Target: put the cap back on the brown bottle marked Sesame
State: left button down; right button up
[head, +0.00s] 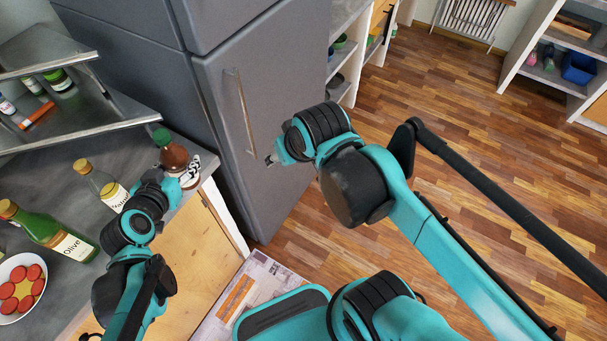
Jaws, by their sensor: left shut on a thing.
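The brown bottle (175,158) stands near the right end of the grey counter, with part of a white label marked with an S showing. A green cap (161,136) shows at the top of its neck; I cannot tell whether it is fully seated. My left gripper (172,182) is at the bottle's lower body, shut on it, and the gripper hides part of the bottle's near side. My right gripper (271,160) is away from the counter, in front of the fridge; its fingers are too small and partly hidden to judge.
A yellow-capped bottle (100,184) and a green Olive bottle (55,235) stand left of my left gripper. A plate of red slices (8,316) lies at the front left. A metal-edged shelf (60,138) overhangs the counter. The grey fridge (235,70) stands right behind.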

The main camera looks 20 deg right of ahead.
jog(key=s+d+f+t, duration=0.1)
jog(key=s+d+f, duration=0.1)
jog(key=f, duration=0.3)
jog(key=shift+s+d+f, duration=0.2)
jog(key=shift+s+f, duration=0.15)
jog(key=shift+s, duration=0.35)
pick_arm(q)
jog(key=shift+w, duration=0.1)
jog(key=a+f+n+y, duration=0.1)
jog(key=a+f, duration=0.1)
jog(key=a, duration=0.1)
jog(key=a+f+n+y, duration=0.2)
jog(key=a, duration=0.1)
jog(key=a+f+n+t+y, duration=0.1)
jog(key=a+f, duration=0.1)
jog(key=a, duration=0.1)
jog(key=shift+a+f+y, duration=0.25)
jog(key=shift+f+y, duration=0.05)
jog(key=shift+f, duration=0.1)
jog(key=shift+a+n, duration=0.25)
jog(key=shift+n, duration=0.05)
